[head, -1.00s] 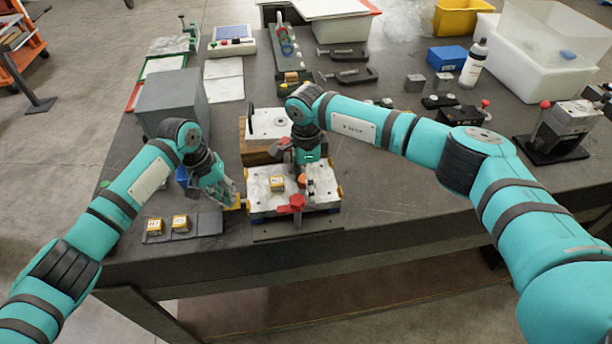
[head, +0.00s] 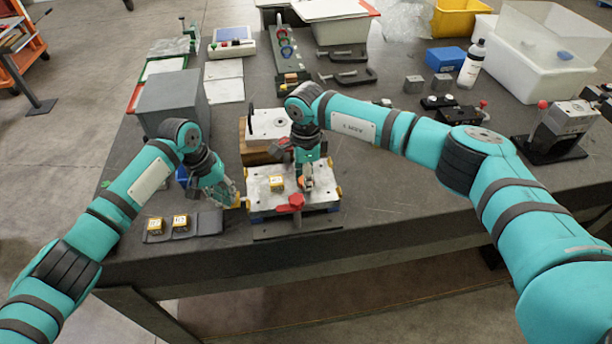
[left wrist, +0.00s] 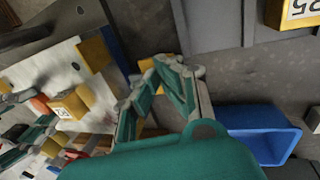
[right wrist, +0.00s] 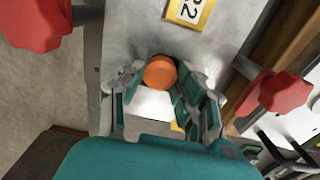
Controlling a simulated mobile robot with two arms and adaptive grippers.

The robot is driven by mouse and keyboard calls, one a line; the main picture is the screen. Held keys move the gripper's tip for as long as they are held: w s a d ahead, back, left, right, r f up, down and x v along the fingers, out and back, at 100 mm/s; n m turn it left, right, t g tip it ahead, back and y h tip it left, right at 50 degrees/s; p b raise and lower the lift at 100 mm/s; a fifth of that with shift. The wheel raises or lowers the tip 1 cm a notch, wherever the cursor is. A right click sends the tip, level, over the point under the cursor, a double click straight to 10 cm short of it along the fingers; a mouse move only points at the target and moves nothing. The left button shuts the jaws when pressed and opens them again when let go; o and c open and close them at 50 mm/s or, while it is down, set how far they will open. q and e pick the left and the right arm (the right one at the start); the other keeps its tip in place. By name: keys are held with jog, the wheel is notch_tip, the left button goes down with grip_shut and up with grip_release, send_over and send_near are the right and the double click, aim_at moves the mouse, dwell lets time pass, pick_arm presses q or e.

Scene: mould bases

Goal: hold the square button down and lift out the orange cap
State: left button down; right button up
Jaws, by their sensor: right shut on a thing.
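The orange cap (right wrist: 160,72) shows between the fingers of my right gripper (right wrist: 162,85), which is shut on it above the pale mould plate (right wrist: 140,30). In the head view my right gripper (head: 306,186) comes down on the plate's right half and mostly covers the cap. My left gripper (head: 236,200) is beside the plate's left edge, near a yellow corner piece. In the left wrist view its fingertips (left wrist: 160,80) are close together, with a yellow piece partly hidden behind them. I cannot tell if they touch it. I cannot make out the square button.
A yellow numbered block (head: 277,183) sits on the plate, left of my right gripper. A red star knob (head: 296,202) stands at the plate's front. Two yellow blocks (head: 181,222) lie on a dark mat to the left. A grey box (head: 172,98) stands behind my left arm.

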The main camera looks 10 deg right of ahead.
pick_arm(q)
jog(key=shift+a+f, duration=0.1)
jog(key=shift+f, duration=0.05)
pick_arm(e)
jog(key=shift+s+d+f, duration=0.1)
jog(key=shift+f, duration=0.2)
pick_arm(q)
jog(key=shift+w+f, duration=0.2)
jog(key=shift+w, duration=0.15)
pick_arm(e)
jog(key=shift+w+r, duration=0.35)
jog(key=shift+r, duration=0.55)
pick_arm(q)
jog(key=shift+s, duration=0.1)
pick_arm(e)
jog(key=shift+r, duration=2.1)
pick_arm(q)
jog(key=shift+r, duration=0.1)
